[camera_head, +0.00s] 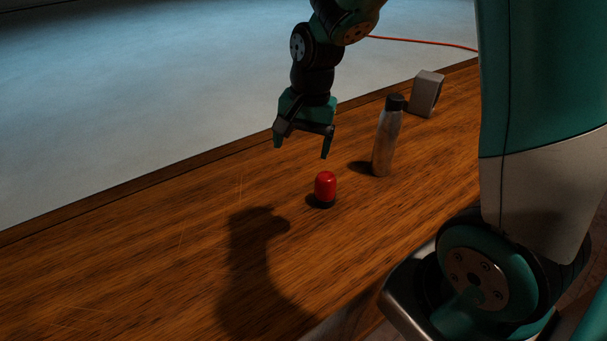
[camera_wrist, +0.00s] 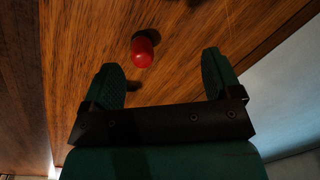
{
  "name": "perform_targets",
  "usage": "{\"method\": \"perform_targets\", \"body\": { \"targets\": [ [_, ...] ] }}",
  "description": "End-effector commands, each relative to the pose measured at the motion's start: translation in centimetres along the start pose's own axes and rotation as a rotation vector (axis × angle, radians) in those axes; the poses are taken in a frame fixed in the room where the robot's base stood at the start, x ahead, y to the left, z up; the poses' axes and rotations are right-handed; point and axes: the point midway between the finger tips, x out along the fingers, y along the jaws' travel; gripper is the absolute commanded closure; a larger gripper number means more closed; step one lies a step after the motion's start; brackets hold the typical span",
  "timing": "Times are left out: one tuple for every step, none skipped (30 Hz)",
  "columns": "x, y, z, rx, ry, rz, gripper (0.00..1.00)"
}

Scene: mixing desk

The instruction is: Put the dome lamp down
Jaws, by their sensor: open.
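The dome lamp (camera_head: 325,186) is a small red dome on a dark base. It stands upright on the wooden desk (camera_head: 150,240). In the wrist view the red dome (camera_wrist: 142,52) shows beyond the fingertips, between their two lines and closer to the left finger. My gripper (camera_head: 302,150) is open and empty. It hangs above the desk, up and slightly left of the lamp in the head view, with a gap between its fingertips and the lamp. The open fingers also show in the wrist view (camera_wrist: 160,72).
A grey bottle with a black cap (camera_head: 386,137) stands right of the lamp and farther back. A pale box (camera_head: 426,93) stands beyond the bottle. A red cable (camera_head: 425,43) lies on the pale floor behind the desk. The desk left of the lamp is clear.

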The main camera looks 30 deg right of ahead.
Motion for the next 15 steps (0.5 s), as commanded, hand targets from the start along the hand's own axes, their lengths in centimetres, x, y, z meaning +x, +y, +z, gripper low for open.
{"method": "perform_targets", "body": {
  "targets": [
    [-2.0,-0.8,3.7,-0.193,-0.014,-0.038,0.16],
    [-3.0,-1.0,5.8,-0.317,-0.025,-0.060,0.16],
    [-4.1,-1.1,8.6,-0.479,-0.039,-0.089,0.16],
    [-4.9,-0.9,10.6,-0.596,-0.047,-0.110,0.16],
    [-5.6,-0.7,12.5,-0.708,-0.054,-0.130,0.16],
    [-6.4,-0.2,14.8,-0.850,-0.062,-0.156,0.16],
    [-6.8,0.1,16.4,-0.946,-0.066,-0.174,0.16],
    [-7.3,0.6,17.8,-1.034,-0.069,-0.191,0.16],
    [-7.7,1.1,19.3,-1.137,-0.074,-0.210,0.16],
    [-7.9,1.5,20.3,-1.201,-0.075,-0.222,0.16],
    [-8.1,1.9,21.1,-1.256,-0.075,-0.234,0.16],
    [-8.3,2.3,21.9,-1.313,-0.077,-0.245,0.16],
    [-8.4,2.5,22.3,-1.346,-0.078,-0.251,0.16],
    [-8.5,2.7,22.7,-1.371,-0.078,-0.256,0.16],
    [-8.5,2.8,22.9,-1.390,-0.079,-0.259,0.16]
  ]
}}
